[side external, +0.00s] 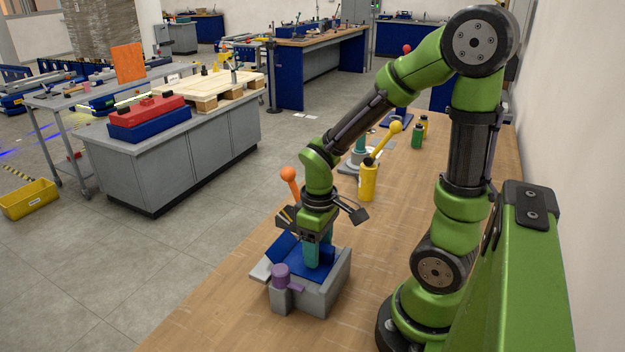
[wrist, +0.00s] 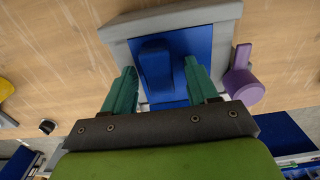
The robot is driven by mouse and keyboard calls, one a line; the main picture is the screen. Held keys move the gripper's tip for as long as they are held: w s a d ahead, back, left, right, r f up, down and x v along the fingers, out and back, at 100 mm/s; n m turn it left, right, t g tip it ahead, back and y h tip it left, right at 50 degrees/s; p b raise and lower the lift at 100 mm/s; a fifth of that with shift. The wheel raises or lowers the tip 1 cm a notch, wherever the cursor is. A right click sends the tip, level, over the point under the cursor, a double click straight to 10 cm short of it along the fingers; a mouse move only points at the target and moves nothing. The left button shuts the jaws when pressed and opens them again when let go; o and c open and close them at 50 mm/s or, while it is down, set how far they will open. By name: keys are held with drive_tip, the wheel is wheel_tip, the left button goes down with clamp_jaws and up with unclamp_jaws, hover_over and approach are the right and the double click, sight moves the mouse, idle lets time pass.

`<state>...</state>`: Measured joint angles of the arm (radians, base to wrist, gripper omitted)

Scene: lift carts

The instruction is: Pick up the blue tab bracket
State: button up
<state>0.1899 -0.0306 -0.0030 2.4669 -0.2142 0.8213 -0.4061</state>
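The blue tab bracket (side external: 323,271) sits in a grey fixture (side external: 318,299) on the wooden bench; it also shows in the wrist view (wrist: 154,62), with a raised blue tab on a flat blue plate. My gripper (side external: 319,260) is low over the bracket, pointing down. In the wrist view its two teal fingers (wrist: 160,70) are apart, one on each side of the tab, with a gap showing on both sides. The fingers partly hide the bracket in the side view. Whether the fingertips touch the plate is unclear.
A purple knob (side external: 281,276) stands on the fixture's near side, close to the gripper. An orange ball-topped lever (side external: 289,175) rises behind it. A yellow cylinder (side external: 368,182) and a yellow-handled lever (side external: 386,138) stand farther back. The bench front is clear.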

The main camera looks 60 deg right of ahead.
clamp_jaws()
drive_tip(key=shift+r, duration=0.1)
